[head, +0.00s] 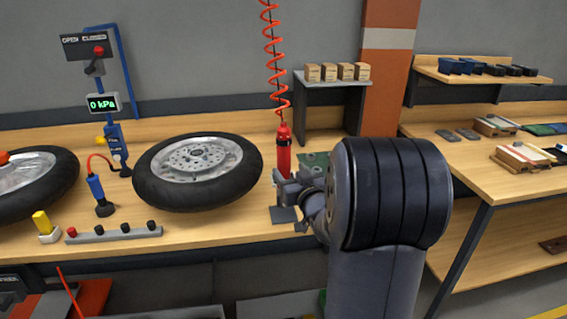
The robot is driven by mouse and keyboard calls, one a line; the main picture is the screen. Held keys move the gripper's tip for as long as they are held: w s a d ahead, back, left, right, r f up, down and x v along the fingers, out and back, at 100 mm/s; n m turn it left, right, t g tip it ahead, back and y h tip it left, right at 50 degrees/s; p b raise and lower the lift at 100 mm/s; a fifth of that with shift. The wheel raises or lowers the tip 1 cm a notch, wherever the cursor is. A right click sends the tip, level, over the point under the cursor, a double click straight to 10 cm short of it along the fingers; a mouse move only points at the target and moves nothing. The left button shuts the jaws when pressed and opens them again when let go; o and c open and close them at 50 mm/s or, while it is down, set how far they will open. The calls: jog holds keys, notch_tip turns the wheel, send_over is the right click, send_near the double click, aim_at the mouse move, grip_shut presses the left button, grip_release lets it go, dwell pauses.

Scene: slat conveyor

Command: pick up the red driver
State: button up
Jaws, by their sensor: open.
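The red driver (283,149) stands upright on the wooden bench, right of the middle wheel. A coiled red hose rises from its top. My gripper (283,184) is at the driver's lower part, in front of it or around it; I cannot tell which. The jaws are open, and my arm hides part of the gripper and the driver's lower end. A dark grey plate (284,214) shows just below the gripper.
A wheel with a black tyre (198,172) lies close left of the driver. A small grey shelf with several boxes (335,73) stands behind. A blue air tool (98,192) and a strip with black knobs (125,232) are at left. A second bench (490,155) stands right.

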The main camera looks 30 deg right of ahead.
aim_at(281, 163)
jog(key=shift+w+f+p, duration=0.15)
jog(key=shift+w+p, duration=0.25)
jog(key=shift+w, duration=1.15)
jog(key=shift+w+f+p, duration=0.1)
jog(key=shift+w+p, duration=0.3)
jog(key=shift+w, duration=1.15)
jog(key=shift+r, duration=0.1)
grip_shut()
